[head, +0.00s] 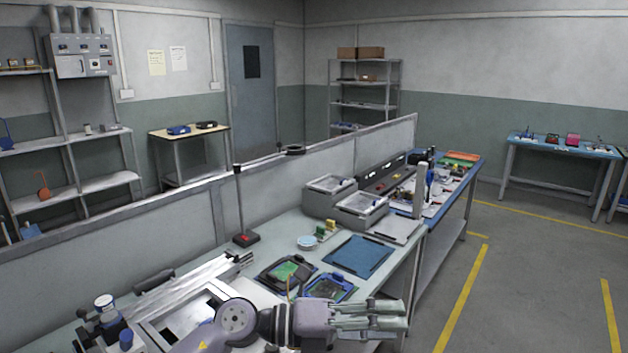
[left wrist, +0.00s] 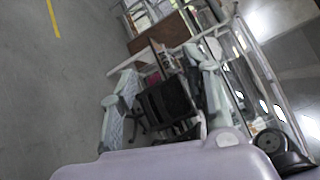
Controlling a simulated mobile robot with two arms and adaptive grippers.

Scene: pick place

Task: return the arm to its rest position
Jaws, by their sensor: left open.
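My left arm comes in along the bottom of the head view, with a lilac wrist and grey-green fingers. My left gripper (head: 399,314) is open and points right, at the front edge of the grey-green bench (head: 272,237). Nothing shows between its fingers. The nearest board fixture (head: 329,286) lies just behind the gripper in the picture; I cannot tell the gap between them. In the left wrist view, my lilac arm housing fills the bottom edge, with tilted bench and room parts beyond. My right gripper is not in view.
The bench holds a second board fixture (head: 287,271), a blue mat (head: 359,256), grey bins (head: 362,208) and a red-based post (head: 245,238). A low partition (head: 180,220) runs behind it. A blue bench (head: 462,190) stands beyond. Open floor (head: 535,262) lies at right.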

